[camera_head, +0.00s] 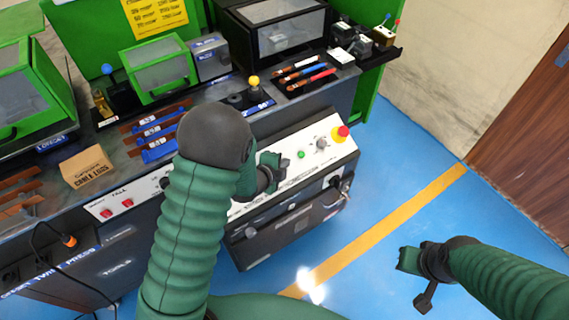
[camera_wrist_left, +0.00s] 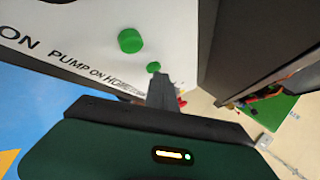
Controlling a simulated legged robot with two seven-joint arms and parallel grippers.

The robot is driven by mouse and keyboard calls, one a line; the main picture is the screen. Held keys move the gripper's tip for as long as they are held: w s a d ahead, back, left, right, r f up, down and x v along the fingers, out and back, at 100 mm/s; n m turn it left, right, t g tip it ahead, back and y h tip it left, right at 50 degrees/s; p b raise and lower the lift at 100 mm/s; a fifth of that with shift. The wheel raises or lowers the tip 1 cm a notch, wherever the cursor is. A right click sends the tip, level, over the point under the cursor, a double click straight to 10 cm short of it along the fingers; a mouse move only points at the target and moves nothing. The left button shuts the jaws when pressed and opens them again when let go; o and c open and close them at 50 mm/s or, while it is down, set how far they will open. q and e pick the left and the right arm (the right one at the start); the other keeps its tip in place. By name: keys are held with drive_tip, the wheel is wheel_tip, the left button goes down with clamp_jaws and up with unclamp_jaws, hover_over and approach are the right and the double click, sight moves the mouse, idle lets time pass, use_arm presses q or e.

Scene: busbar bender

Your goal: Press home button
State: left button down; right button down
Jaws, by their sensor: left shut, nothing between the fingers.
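The white control panel (camera_head: 335,150) is on the front of the bench. It carries a green button (camera_head: 301,154), a knob (camera_head: 321,143) and a red emergency stop (camera_head: 341,132). My left gripper (camera_head: 273,160) is shut and empty in front of the panel, left of that green button. In the left wrist view, the shut fingers (camera_wrist_left: 160,90) are just below a small green button (camera_wrist_left: 153,67); I cannot tell whether they touch it. A larger green button (camera_wrist_left: 130,40) is farther up. The label reads "PUMP ON HOME", its end partly hidden. My right gripper (camera_head: 410,262) is over the floor, away from the panel.
A yellow-topped joystick (camera_head: 254,82) stands on the bench behind my left arm, with tools (camera_head: 306,77) to its right. A cardboard box (camera_head: 87,167) and green machines are at the left. The blue floor with its yellow line (camera_head: 390,230) is open at the right.

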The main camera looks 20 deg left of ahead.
use_arm(q)
drive_tip(key=shift+r, duration=0.1)
drive_tip(key=shift+s+d+r+p, duration=0.15)
drive_tip(key=shift+r+p, duration=0.15)
drive_tip(key=shift+r, duration=0.1)
drive_tip(key=shift+s+d+r+p, duration=0.15)
drive_tip(key=shift+r+p, duration=0.15)
drive_tip(key=shift+r, duration=0.05)
drive_tip(key=r+p, duration=0.1)
drive_tip(key=s+d+r+p, duration=0.1)
drive_tip(key=r, duration=0.1)
drive_tip(key=r+p, duration=0.1)
drive_tip(key=shift+s+d+r, duration=0.15)
drive_tip(key=shift+d+r, duration=0.1)
drive_tip(key=shift+d, duration=0.15)
